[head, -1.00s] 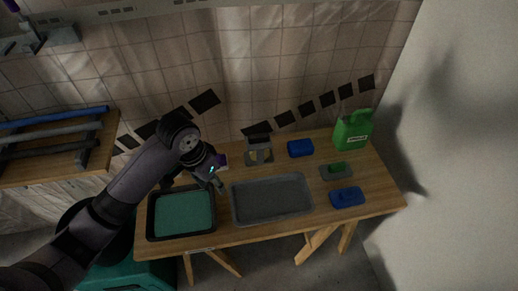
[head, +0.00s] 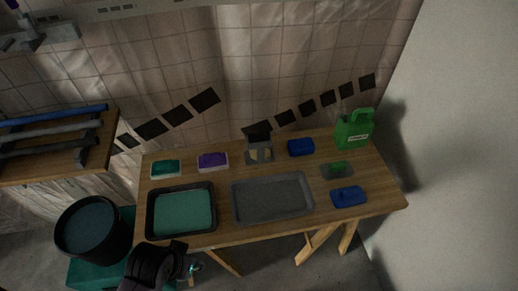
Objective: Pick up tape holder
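A grey holder (head: 259,156) with a dark upright back and pale round pieces stands at the back middle of the wooden table; it looks like the tape holder, though it is small in view. My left gripper (head: 190,270) is low in the head view, in front of the table's front left edge, well apart from the holder. Its fingers are small and dark, so I cannot tell whether they are open or shut. My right gripper is not in view.
The wooden table (head: 375,203) bears a teal-filled tray (head: 182,211), a grey tray (head: 271,198), a teal box (head: 166,169), a purple box (head: 213,161), blue items (head: 301,147) and a green jug (head: 353,131). A black bucket (head: 91,230) stands at left.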

